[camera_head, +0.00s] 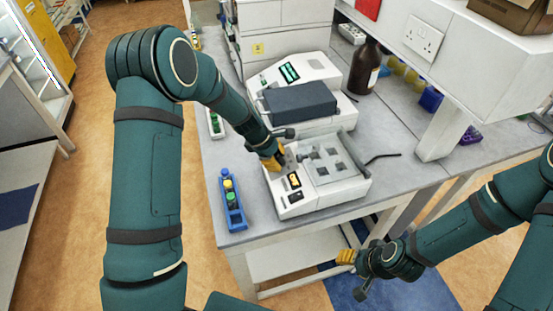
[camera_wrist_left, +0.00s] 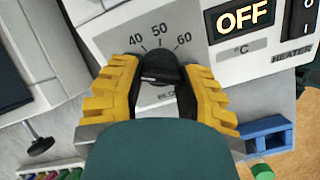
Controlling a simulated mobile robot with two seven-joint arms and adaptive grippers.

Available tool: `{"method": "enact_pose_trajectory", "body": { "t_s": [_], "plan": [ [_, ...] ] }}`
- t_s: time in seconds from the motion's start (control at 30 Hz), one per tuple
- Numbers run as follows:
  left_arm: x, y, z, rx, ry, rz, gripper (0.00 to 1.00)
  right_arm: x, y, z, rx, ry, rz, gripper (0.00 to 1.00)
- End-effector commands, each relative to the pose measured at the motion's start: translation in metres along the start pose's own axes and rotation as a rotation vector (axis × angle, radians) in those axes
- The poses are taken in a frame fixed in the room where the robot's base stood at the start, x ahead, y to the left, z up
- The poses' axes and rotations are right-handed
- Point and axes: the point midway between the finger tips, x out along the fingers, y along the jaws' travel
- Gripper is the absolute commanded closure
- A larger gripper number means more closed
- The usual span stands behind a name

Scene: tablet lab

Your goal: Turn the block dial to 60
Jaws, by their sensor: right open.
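The block dial (camera_wrist_left: 158,66) is a dark round knob on the white front panel of the block heater (camera_head: 338,191). In the left wrist view the marks 40, 50 and 60 show above it; I cannot tell clearly which mark it points at. My left gripper (camera_wrist_left: 160,72) has its yellow fingers on both sides of the dial, closed against it. In the head view this gripper (camera_head: 278,160) hides the dial at the heater's left front. My right gripper (camera_head: 353,272) is open and empty, beyond the bench's front edge at lower right.
The heater's display (camera_wrist_left: 244,17) reads OFF, with a black switch (camera_wrist_left: 302,18) beside it. A blue rack with coloured caps (camera_head: 233,205) stands left of the heater. A machine with a dark lid (camera_head: 299,104) and a brown bottle (camera_head: 365,67) stand behind.

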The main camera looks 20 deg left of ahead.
Motion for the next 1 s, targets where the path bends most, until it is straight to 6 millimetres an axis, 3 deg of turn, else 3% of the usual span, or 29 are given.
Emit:
{"method": "enact_pose_trajectory", "body": {
  "t_s": [0.47,1.0],
  "plan": [
    [0.002,-0.001,0.000,0.058,0.000,-0.007,1.00,0.004,0.001,0.001,0.000,0.000,0.000,0.53],
    [0.003,0.001,-0.001,0.497,-0.001,-0.046,1.00,0.025,0.008,0.003,0.000,0.000,0.004,0.53]
  ]
}}
